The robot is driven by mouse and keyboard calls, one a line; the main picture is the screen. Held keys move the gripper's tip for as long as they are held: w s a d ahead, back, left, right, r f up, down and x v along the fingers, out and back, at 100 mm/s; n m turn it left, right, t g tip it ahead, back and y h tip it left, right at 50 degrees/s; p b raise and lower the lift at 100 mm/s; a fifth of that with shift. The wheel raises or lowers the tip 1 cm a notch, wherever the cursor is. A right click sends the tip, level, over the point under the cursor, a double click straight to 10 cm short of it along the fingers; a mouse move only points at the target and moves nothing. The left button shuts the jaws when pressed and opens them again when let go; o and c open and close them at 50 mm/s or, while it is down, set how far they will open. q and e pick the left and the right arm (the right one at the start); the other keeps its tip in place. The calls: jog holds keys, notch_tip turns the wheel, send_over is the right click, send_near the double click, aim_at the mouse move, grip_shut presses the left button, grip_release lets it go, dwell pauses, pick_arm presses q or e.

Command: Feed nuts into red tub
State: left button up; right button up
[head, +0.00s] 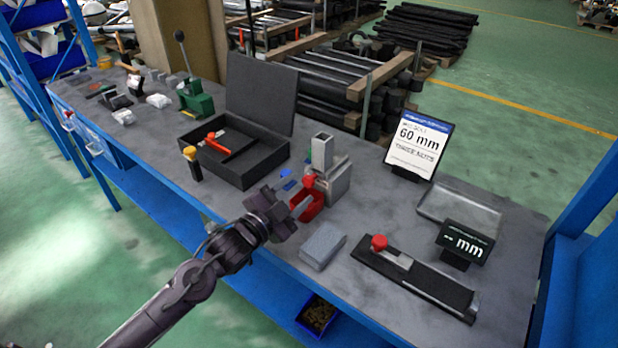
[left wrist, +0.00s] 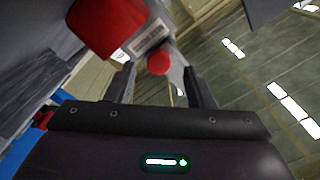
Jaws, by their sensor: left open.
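A grey dispenser block (head: 339,181) with an upright square tube (head: 322,152) stands near the bench's front edge. A red knob (head: 309,180) is on its near side, and a red tub (head: 308,204) is just below it. My left gripper (head: 290,208) is open beside the tub and dispenser. In the left wrist view the round red knob (left wrist: 158,63) appears between the spread fingers, with no clear grip on it. A large red part (left wrist: 108,26), probably the tub, fills the upper left. No nuts are visible in the tub. My right gripper is out of view.
A sign (head: 419,145) reads 60 mm and seems to say three nuts. A small display (head: 465,243) shows dashes and mm. A grey block (head: 323,246), a red-knobbed slide gauge (head: 415,276) and an open black case (head: 237,165) surround the dispenser. A grey tray (head: 458,212) lies right.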

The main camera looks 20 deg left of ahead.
aim_at(306, 183)
pick_arm(q)
jog(key=x, duration=0.3)
jog(key=shift+w+d+p, duration=0.15)
jog(key=shift+w+p, duration=0.15)
jog(key=shift+w, duration=0.1)
jog(key=shift+w+d, duration=0.15)
jog(key=shift+w, duration=0.15)
grip_shut()
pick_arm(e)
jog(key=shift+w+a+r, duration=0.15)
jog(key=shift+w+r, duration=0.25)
